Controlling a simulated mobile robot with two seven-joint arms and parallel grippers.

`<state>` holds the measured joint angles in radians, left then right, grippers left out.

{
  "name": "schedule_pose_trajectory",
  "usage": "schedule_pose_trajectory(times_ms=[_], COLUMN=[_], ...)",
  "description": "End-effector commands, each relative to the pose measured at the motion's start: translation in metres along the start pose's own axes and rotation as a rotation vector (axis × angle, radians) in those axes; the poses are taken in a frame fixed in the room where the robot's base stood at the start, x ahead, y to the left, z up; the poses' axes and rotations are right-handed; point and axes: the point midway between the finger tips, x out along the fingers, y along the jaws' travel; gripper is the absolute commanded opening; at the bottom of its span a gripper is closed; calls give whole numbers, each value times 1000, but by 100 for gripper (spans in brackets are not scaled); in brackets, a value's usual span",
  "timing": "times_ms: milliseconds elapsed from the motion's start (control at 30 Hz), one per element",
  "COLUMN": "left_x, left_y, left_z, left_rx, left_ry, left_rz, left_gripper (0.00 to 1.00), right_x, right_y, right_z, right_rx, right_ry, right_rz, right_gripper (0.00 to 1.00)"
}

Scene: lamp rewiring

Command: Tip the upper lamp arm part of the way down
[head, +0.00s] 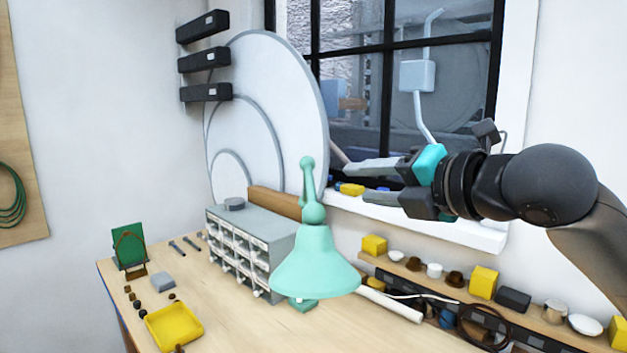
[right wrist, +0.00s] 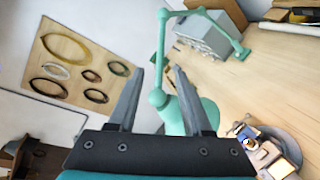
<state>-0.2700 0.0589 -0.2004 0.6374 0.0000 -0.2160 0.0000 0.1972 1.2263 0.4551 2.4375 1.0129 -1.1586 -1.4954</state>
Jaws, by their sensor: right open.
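The teal desk lamp stands on the bench, its bell shade (head: 315,262) facing down at the front and its base (head: 302,304) partly hidden below. The upper lamp arm (head: 308,183) shows foreshortened above the shade. In the right wrist view the upper arm (right wrist: 160,62) appears in the gap between my fingertips, and the shade (right wrist: 185,112) is partly hidden behind a finger. My right gripper (head: 356,182) is open and empty, right of the upper arm in the head view, its fingers pointing left. It shows no contact with the lamp. My left gripper is not in view.
A grey drawer cabinet (head: 250,245) stands behind the lamp. The window sill (head: 440,222) and a rail (head: 540,325) of small parts run along the right. A yellow tray (head: 174,324) lies at the front left. Bare bench lies between tray and lamp.

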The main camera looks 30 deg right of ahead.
Motion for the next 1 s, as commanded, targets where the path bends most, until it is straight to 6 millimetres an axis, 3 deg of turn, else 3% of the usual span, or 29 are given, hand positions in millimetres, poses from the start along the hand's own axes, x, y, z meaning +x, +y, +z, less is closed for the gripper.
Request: schedule_pose_trajectory(times_ms=[100, 233, 433, 700, 1000], left_x=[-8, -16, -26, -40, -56], left_y=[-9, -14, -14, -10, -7], left_z=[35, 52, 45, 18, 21], left_rx=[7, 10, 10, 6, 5], left_ry=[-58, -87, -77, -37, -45], left_rz=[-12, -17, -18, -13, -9], left_gripper=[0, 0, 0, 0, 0], right_x=[6, 16, 35, 65, 108], right_y=[0, 1, 1, 1, 1], right_z=[1, 2, 2, 2, 1], right_rx=[5, 5, 9, 12, 10], right_ry=[1, 1, 0, 0, 0], right_rz=[-2, -2, 0, 0, -2], right_gripper=[50, 50, 50, 50, 50])
